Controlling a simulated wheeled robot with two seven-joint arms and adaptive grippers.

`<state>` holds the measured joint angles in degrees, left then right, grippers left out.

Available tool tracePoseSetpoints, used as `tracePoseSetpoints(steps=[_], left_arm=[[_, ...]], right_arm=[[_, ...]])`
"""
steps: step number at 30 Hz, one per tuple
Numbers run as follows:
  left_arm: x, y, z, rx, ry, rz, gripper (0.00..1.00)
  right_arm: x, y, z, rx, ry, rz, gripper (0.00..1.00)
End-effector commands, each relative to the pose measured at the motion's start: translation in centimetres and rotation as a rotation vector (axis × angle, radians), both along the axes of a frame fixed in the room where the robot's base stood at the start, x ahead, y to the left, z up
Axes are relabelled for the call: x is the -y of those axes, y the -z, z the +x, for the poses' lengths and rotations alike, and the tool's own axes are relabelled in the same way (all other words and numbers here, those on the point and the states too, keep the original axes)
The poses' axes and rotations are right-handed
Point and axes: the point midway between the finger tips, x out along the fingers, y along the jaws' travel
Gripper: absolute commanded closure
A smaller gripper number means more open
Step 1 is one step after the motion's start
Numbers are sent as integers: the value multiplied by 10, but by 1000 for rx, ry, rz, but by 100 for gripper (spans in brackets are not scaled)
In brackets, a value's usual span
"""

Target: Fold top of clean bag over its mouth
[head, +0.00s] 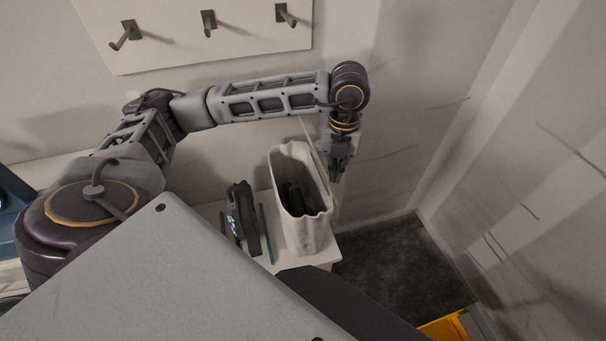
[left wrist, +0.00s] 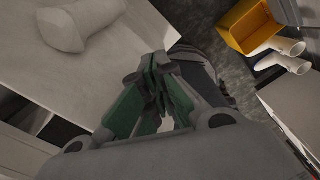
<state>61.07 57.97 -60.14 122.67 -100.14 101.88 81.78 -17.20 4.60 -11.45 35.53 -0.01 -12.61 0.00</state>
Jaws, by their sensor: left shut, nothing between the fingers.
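The clean bag (head: 308,232) is a tall off-white bag standing upright on the bench in the head view. Its mouth is open at the top, and dark items show inside. Its rim is wavy, and a thin pale strip rises at its back right edge. My left gripper (head: 337,172) points down just right of the bag's rim. Its green fingers (left wrist: 157,72) are closed together with nothing seen between them. Whether the gripper touches the bag's side I cannot tell. My right gripper is not in view.
A dark strapped item (head: 243,220) and a thin teal rod (head: 267,234) are left of the bag on the bench. A hook board (head: 210,50) hangs on the wall behind. A yellow crate (left wrist: 237,35) and white boots (left wrist: 283,62) are on the dark floor.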

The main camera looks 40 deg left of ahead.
Motion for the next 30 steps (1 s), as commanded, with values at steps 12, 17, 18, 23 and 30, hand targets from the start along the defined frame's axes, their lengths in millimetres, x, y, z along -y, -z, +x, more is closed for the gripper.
tracePoseSetpoints(steps=[12,17,18,23,30], left_arm=[[-14,1,-18,1,-1,1,100],[-20,0,-25,0,-1,0,100],[-21,1,-27,0,0,0,100],[-26,1,-34,1,0,1,100],[-34,1,-44,1,0,-1,100]], right_arm=[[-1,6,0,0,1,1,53],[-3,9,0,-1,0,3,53],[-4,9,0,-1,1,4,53],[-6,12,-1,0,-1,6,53],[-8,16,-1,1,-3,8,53]])
